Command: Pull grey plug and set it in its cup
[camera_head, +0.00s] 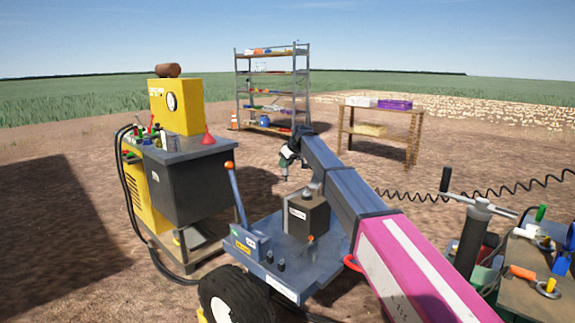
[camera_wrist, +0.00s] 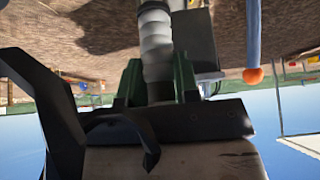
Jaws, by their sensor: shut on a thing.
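My gripper (camera_head: 288,158) hangs above the blue-grey cart (camera_head: 265,232), behind its black box. In the wrist view its green fingers (camera_wrist: 157,85) are shut on a light grey ribbed piece, which looks like the grey plug (camera_wrist: 156,35). I cannot make out a grey cup for certain.
The black box (camera_head: 306,214) and an orange-tipped lever (camera_head: 236,190) rise from the cart. A yellow machine (camera_head: 178,105) with a cluttered top stands left. A crowded bench (camera_head: 530,280) is at right. Shelves (camera_head: 272,88) and a wooden table (camera_head: 383,128) stand behind on open dirt.

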